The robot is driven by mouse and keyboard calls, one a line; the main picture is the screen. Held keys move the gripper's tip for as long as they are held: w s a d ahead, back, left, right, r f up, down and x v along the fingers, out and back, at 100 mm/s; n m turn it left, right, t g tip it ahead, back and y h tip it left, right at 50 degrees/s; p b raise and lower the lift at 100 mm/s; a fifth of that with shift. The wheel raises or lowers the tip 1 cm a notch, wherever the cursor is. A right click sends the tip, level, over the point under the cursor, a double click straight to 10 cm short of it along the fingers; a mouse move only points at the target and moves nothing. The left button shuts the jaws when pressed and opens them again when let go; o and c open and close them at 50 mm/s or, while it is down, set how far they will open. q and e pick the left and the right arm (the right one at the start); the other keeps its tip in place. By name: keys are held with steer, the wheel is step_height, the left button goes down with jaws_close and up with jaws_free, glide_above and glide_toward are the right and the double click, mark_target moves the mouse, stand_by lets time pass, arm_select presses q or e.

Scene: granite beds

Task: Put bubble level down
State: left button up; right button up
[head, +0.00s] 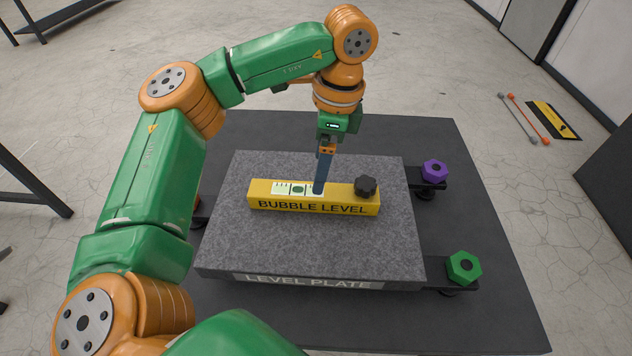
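The yellow bubble level (312,207) lies lengthwise across the grey granite level plate (290,244), with its lettered side facing me. It has a pale vial window with a green bubble on top and a dark knob (366,186) at its right end. It looks flat on the plate, but I cannot tell whether a small gap is under it. My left gripper (320,188) points down from above, its blue-grey fingers at the middle of the level's top. Only one finger shows clearly, so its opening is hidden. My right gripper is out of view.
The plate stands on a dark table. A purple hex knob (434,170) and a green hex knob (464,267) stick out on its right side. On the floor at right lie two rods (527,118) and a yellow-black board (553,120).

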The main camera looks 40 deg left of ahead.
mark_target(324, 191)
arm_select(q)
steer(key=r, duration=0.3)
steer(key=r+p, duration=0.1)
steer(key=r, duration=0.1)
steer(key=shift+w+d, duration=0.15)
steer(key=shift+d, duration=0.2)
